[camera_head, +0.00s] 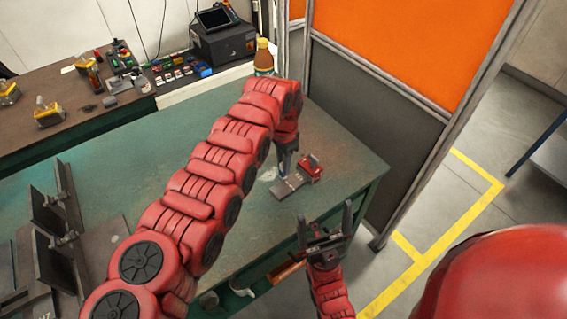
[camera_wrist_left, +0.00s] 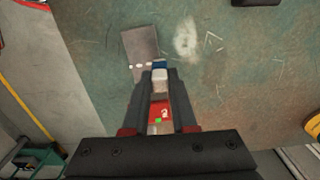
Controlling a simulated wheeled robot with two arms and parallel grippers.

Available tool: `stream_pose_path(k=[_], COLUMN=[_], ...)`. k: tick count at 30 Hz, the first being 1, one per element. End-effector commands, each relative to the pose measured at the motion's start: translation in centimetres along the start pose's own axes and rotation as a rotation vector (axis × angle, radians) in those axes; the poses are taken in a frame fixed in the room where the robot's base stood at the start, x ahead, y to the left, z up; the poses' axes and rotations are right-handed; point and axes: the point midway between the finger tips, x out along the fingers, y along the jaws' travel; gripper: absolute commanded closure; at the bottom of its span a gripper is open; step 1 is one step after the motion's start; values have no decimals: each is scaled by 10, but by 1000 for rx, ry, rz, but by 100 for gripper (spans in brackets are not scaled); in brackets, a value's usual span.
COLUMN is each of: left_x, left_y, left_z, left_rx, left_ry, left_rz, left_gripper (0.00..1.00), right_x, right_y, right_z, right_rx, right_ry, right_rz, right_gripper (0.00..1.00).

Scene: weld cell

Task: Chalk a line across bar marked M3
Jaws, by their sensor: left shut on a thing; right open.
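A short grey bar (camera_head: 289,187) lies flat on the green table near its right corner; it also shows in the left wrist view (camera_wrist_left: 139,45). A row of short white marks crosses it near the fingertips. I cannot read any marking on it. My left gripper (camera_head: 284,165) points down beside the bar, shut on a small white-and-blue piece (camera_wrist_left: 160,73), likely the chalk. Whether its tip touches is unclear. My right gripper (camera_head: 325,229) is open and empty.
A pale smudge (camera_wrist_left: 187,40) marks the green tabletop (camera_head: 120,150). A bottle (camera_head: 264,56) stands at the table's back edge. Dark steel brackets (camera_head: 62,225) stand at the left. An orange and grey screen (camera_head: 375,110) rises behind the right corner. The table's middle is clear.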

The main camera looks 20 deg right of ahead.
Motion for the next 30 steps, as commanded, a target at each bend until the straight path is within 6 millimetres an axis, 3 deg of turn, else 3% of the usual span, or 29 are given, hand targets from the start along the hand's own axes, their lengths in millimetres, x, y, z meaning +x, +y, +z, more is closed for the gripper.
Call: stream_pose_path(k=[17, 30], left_x=[8, 4], left_y=[0, 5], left_z=[0, 0], left_rx=[0, -1], left_ry=[0, -1], left_rz=[0, 1], left_gripper=[100, 100], right_x=[-6, 8], right_y=[0, 0], right_z=[1, -1], right_rx=[0, 0], right_ry=[0, 0], right_rz=[0, 0], right_gripper=[3, 3])
